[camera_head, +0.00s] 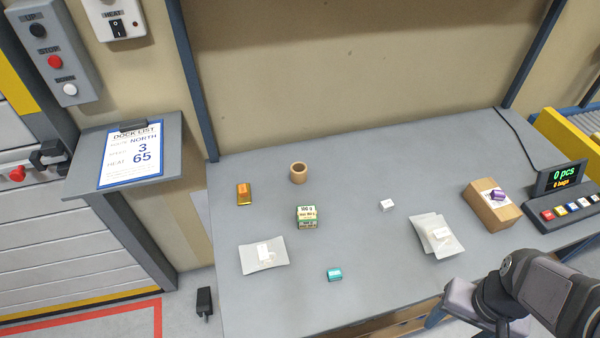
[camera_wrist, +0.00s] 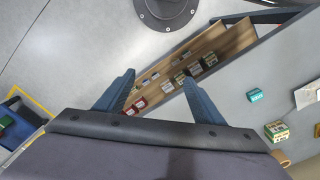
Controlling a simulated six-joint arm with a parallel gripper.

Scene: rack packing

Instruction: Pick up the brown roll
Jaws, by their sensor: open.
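The brown roll (camera_head: 299,173) stands on the grey table near its back left, its round hollow opening facing up. In the wrist view a small part of the roll (camera_wrist: 281,158) shows at the right, partly hidden behind the gripper body. My gripper (camera_wrist: 158,88) is open, with its two blue-grey fingers spread and nothing between them. In the head view my arm is at the lower right, over the table's front edge, far from the roll. The fingers cannot be made out clearly there.
A gold-orange packet (camera_head: 243,194) lies left of the roll, and a green-and-white box (camera_head: 306,216) stands in front of it. A teal box (camera_head: 334,274), a white box (camera_head: 387,205), pale bags (camera_head: 436,236) and a cardboard box (camera_head: 492,206) are spread about. The table's back middle is clear.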

